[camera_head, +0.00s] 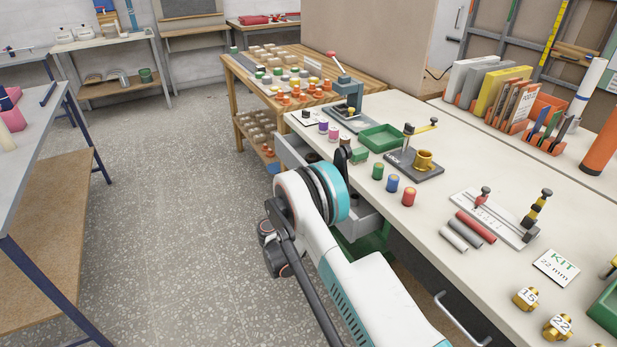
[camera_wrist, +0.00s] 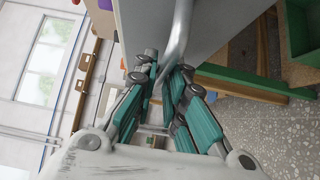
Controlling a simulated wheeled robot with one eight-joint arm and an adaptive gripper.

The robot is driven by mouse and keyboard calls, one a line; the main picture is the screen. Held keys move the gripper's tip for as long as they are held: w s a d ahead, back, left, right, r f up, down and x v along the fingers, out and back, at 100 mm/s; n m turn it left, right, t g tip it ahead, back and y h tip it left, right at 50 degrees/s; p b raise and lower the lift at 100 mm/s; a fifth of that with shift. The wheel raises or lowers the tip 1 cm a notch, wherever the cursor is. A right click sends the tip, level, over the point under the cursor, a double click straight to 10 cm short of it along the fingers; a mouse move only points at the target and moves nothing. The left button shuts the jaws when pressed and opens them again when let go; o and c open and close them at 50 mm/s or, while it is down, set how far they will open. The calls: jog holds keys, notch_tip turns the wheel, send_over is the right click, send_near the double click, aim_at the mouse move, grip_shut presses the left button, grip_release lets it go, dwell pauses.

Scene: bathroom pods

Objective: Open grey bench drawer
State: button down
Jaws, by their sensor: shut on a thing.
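The grey bench drawer (camera_head: 288,152) stands partly pulled out from the workbench in the head view. My arm covers its middle, and a grey corner (camera_head: 366,222) shows to the right of the arm. In the wrist view the drawer's flat grey front (camera_wrist: 222,22) fills the top, with a curved metal handle (camera_wrist: 183,28) running down from it. My gripper (camera_wrist: 167,74) is shut on this handle, its teal-and-grey fingers on either side of the bar. In the head view the fingertips are hidden behind my arm.
The workbench (camera_head: 450,215) carries a green tray (camera_head: 381,138), coloured cylinders and a clamp fixture (camera_head: 415,165). Another drawer handle (camera_head: 461,320) juts out at lower right. The speckled floor (camera_head: 180,200) left of my arm is clear up to the left table (camera_head: 30,135).

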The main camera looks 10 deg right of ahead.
jog(key=s+a, duration=0.2)
jog(key=a, duration=0.5)
jog(key=s+a, duration=0.2)
jog(key=a, duration=0.5)
jog(key=shift+s+a, duration=0.2)
jog(key=shift+s, duration=0.15)
jog(key=c, duration=1.6)
grip_release()
jog(key=shift+c, duration=0.2)
jog(key=v, duration=1.2)
